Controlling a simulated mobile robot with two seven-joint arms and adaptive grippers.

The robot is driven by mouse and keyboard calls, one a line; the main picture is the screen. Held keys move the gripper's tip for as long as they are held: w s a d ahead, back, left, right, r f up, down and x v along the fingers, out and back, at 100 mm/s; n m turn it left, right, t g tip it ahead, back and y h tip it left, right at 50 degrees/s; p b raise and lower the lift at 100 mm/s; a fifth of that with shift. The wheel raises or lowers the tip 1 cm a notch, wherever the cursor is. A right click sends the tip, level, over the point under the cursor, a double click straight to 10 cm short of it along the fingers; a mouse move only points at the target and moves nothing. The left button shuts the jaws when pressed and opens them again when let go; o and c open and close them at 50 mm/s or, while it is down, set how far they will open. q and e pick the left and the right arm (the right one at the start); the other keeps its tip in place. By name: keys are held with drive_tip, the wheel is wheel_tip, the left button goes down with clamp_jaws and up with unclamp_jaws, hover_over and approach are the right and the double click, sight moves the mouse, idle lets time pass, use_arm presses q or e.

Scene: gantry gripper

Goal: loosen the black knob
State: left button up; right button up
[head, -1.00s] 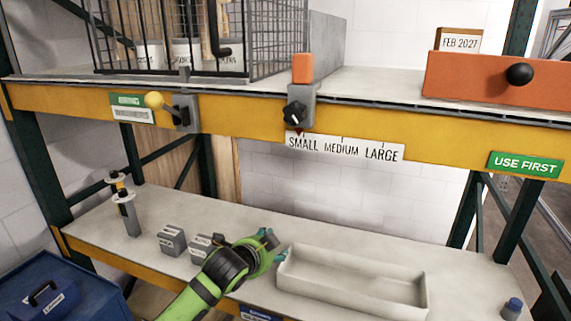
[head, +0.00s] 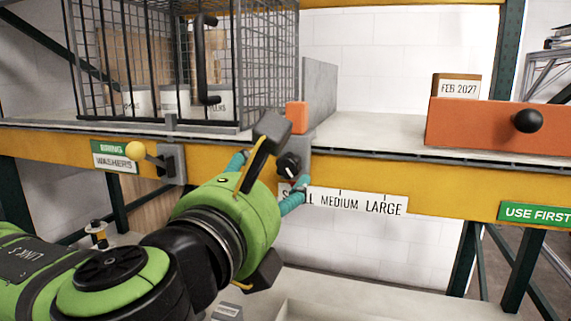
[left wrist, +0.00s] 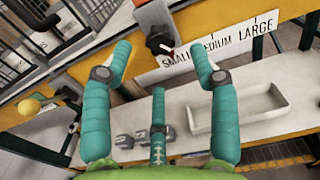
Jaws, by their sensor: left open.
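The black knob (head: 289,165) sits on a grey bracket on the yellow shelf beam, under an orange block (head: 296,115). My left gripper (head: 266,178) is raised to the beam, just left of and in front of the knob. Its teal fingers are spread open and empty, and in the left wrist view (left wrist: 162,58) the knob lies beyond the gap between them. Contact with the knob is not visible. My right gripper is not in view.
A wire cage (head: 170,60) stands on the upper shelf at left. A yellow-knobbed lever (head: 136,151) sticks out of the beam left of my gripper. An orange drawer front (head: 480,125) is at right. A pale tray (left wrist: 238,108) lies on the lower shelf.

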sight(286, 167)
use_arm(q)
drive_tip(key=p+x, duration=0.2)
drive_tip(key=x, duration=0.3)
drive_tip(key=shift+w+r+p, duration=0.15)
drive_tip(key=shift+w+p, duration=0.05)
drive_tip(key=shift+p, duration=0.2)
drive_tip(key=shift+w+d, duration=0.25)
drive_tip(key=shift+w, duration=0.2)
drive_tip(key=shift+f, duration=0.2)
drive_tip(key=c, duration=1.1)
